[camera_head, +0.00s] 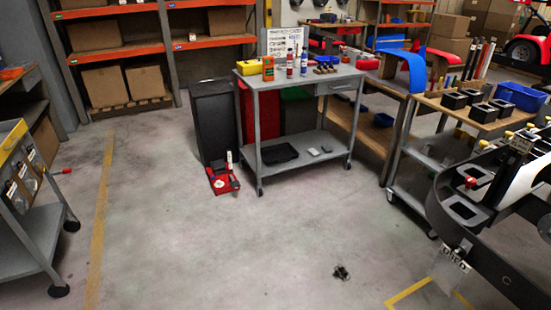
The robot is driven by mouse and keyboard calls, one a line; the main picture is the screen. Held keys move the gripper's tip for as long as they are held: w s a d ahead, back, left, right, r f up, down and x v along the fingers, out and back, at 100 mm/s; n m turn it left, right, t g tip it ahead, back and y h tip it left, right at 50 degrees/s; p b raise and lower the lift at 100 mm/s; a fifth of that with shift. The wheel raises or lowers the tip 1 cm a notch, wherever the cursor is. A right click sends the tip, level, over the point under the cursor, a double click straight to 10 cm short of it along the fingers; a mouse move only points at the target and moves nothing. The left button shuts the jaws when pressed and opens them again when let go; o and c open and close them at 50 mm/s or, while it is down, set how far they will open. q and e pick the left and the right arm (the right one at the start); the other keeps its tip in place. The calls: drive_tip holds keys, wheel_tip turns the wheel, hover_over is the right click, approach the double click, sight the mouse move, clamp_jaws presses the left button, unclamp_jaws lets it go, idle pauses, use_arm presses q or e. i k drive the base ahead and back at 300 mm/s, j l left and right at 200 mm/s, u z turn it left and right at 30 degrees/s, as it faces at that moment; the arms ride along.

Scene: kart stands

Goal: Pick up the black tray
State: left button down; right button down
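A black tray (279,153), flat and shallow, lies on the lower shelf of a grey wheeled cart (304,86) in the middle of the room. It is on the left half of that shelf, and it looks empty. Small grey items lie to its right on the same shelf. Neither of my grippers shows in the head view.
A dark cabinet (212,122) and red items (222,179) on the floor stand left of the cart. A workbench (430,110) is on the right, with a dark kart frame (455,215) nearer. A small dark object (342,272) lies on otherwise clear floor.

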sight(281, 153)
drive_tip(key=i+l, duration=0.1)
drive_tip(key=i, duration=0.4)
drive_tip(key=i+l, duration=0.1)
drive_tip(key=i, duration=0.4)
drive_tip(key=i+l, duration=0.1)
drive_tip(key=i, duration=0.35)
drive_tip(key=i+u, duration=0.1)
drive_tip(key=i, duration=0.65)
drive_tip(key=i+l, duration=0.15)
drive_tip(key=i, duration=0.6)
drive_tip(key=j+u, duration=0.05)
